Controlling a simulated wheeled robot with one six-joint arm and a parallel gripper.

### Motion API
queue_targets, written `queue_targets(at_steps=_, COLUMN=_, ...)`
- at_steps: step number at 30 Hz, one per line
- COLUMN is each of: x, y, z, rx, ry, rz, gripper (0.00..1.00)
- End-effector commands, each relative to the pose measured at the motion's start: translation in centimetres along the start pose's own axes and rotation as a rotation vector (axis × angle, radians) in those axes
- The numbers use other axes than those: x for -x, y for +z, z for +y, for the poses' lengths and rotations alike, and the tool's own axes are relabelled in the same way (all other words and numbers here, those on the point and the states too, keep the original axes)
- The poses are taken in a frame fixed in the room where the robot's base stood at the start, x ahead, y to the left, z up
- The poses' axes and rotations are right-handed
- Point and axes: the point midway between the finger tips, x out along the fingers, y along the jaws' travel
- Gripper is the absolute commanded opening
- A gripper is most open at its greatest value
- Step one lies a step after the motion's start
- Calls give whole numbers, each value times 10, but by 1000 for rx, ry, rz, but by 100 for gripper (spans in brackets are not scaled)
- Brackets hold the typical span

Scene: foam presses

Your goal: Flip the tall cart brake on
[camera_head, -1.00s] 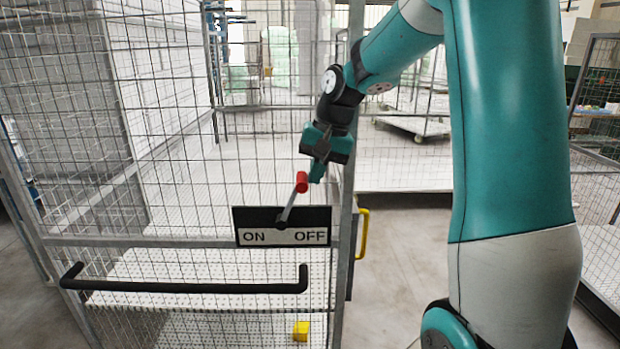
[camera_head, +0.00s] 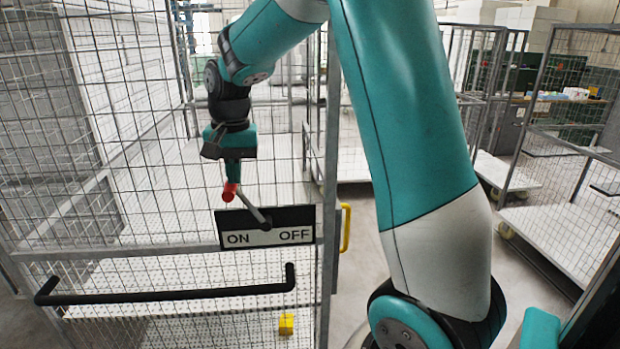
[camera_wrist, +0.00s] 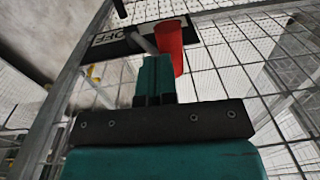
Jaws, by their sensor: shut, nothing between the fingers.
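The tall cart (camera_head: 322,185) is a wire mesh cage. Its brake is a grey lever (camera_head: 252,207) with a red knob (camera_head: 230,191), pivoting on a black and white plate (camera_head: 266,228) marked ON at left and OFF at right. The lever leans up and to the left, toward the ON side. My gripper (camera_head: 232,176) is shut and empty, just above and against or very near the red knob; exact contact is unclear. In the wrist view the red knob (camera_wrist: 171,45) stands just right of the closed fingers (camera_wrist: 154,75), with the plate behind it.
A black handle bar (camera_head: 165,295) runs across the cart below the plate. A yellow handle (camera_head: 346,227) is on the cart's right edge, and a yellow block (camera_head: 286,324) sits low. Another mesh cart (camera_head: 560,225) stands at right, with open floor between.

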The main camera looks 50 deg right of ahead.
Motion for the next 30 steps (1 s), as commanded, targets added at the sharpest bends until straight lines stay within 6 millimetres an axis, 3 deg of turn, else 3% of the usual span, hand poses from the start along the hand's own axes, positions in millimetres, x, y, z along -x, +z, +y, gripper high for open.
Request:
queue_targets(at_steps=12, x=-7, y=1, z=-16, rx=4, ry=0, rz=-1, gripper=0)
queue_targets(at_steps=30, x=-6, y=2, z=-15, rx=7, ry=2, rz=-5, gripper=0)
